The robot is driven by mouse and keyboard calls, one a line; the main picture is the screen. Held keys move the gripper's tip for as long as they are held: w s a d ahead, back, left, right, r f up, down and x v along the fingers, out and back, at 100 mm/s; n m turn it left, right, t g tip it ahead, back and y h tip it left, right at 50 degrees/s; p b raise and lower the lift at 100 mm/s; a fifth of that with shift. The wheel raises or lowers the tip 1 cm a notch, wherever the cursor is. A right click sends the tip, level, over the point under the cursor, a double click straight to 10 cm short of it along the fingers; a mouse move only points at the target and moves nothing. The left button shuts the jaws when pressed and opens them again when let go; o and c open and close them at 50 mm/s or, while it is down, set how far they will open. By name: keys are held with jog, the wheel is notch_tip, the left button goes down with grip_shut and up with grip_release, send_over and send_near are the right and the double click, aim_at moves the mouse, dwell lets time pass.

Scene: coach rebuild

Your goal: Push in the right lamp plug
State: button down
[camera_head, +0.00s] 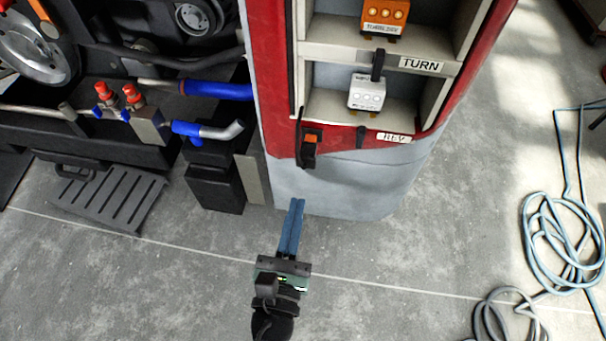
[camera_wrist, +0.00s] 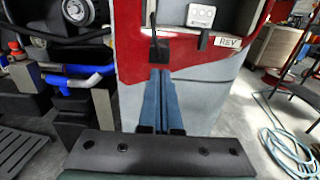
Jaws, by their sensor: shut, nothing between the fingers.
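A coach corner panel has two open lamp compartments. The upper one, labelled TURN (camera_head: 421,65), holds an orange lamp block (camera_head: 385,15); the lower one, labelled REV (camera_head: 393,137), holds a white lamp block (camera_head: 367,92). A black plug with an orange top (camera_head: 310,146) sits on the red edge left of REV; in the wrist view a dark piece (camera_wrist: 160,48) shows there. How deep it sits is unclear. My gripper (camera_head: 297,201) has its two blue fingers together and empty, below that plug, apparently apart from it. The fingertips also show in the wrist view (camera_wrist: 160,72).
Left of the panel are black boxes (camera_head: 214,185), blue hoses (camera_head: 218,90) and red-topped valves (camera_head: 131,93). A ribbed black mat (camera_head: 104,197) lies on the floor. Coiled pale hose (camera_head: 560,240) lies at right. The floor before the panel is clear.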

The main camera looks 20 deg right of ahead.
aim_at(306, 164)
jog(key=x, duration=0.7)
jog(key=shift+d, duration=0.1)
jog(key=shift+w, duration=0.1)
